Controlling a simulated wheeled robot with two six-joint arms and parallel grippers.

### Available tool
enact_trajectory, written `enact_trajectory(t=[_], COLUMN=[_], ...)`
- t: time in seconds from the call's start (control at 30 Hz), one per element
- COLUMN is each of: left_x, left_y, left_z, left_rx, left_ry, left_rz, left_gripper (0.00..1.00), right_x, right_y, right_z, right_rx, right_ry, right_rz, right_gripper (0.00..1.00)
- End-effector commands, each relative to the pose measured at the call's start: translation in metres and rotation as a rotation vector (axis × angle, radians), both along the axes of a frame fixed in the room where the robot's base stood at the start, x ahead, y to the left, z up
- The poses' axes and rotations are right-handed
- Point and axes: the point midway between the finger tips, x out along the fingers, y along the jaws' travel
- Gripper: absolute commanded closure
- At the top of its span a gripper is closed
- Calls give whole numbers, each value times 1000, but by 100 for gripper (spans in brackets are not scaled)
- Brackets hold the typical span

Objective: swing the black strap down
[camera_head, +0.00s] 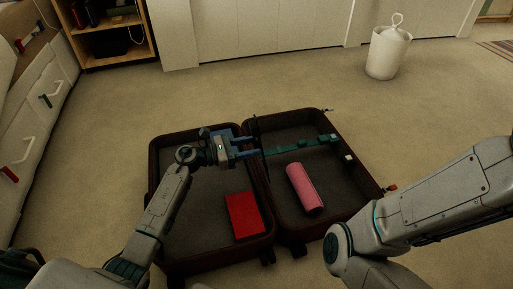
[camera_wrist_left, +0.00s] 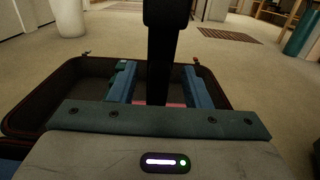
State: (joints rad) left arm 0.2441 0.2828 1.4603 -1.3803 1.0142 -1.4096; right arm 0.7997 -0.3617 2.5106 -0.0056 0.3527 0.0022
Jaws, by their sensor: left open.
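The black strap (camera_head: 257,132) stands upright at the hinge line between the two halves of the open suitcase (camera_head: 157,215). In the left wrist view the strap (camera_wrist_left: 165,45) rises between the two blue fingers. My left gripper (camera_head: 253,146) is open, its fingers pointing right, with the strap at the fingertips. The fingers (camera_wrist_left: 160,88) stand apart on either side of the strap in the wrist view; I cannot tell whether they touch it. My right arm comes in from the right, and its gripper is out of view.
A red box (camera_head: 243,215) lies in the left half. A pink roll (camera_head: 305,187) and a teal band (camera_head: 300,146) lie in the right half. A white bin (camera_head: 386,54) stands behind on open carpet. White drawers (camera_head: 38,110) are at the left.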

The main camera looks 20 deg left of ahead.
Motion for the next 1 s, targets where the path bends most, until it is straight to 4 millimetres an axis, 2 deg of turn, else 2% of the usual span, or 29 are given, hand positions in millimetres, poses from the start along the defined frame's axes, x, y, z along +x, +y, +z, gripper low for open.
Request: enact_trajectory(t=[0.2, 0.5, 0.57, 0.73, 0.77, 1.0], left_x=[12, 13, 13, 13, 13, 14], left_y=[-18, -20, -20, -20, -19, -17], left_z=[-1, 0, 0, 0, 0, 1], left_rx=[-1, -1, -1, -1, -1, 8], left_ry=[0, 1, 1, 1, 1, 6], left_rz=[0, 1, 1, 1, 1, 1], left_gripper=[56, 56, 64, 98, 100, 100], right_x=[2, 3, 3, 3, 3, 2], right_y=[0, 0, 0, 0, 0, 0], right_z=[-6, -6, -6, -6, -6, -4], right_rx=[-3, -3, -3, -3, -3, -2], right_ry=[13, 14, 14, 13, 13, 13], right_rz=[2, 3, 3, 3, 3, 3], right_gripper=[100, 100, 100, 100, 100, 100])
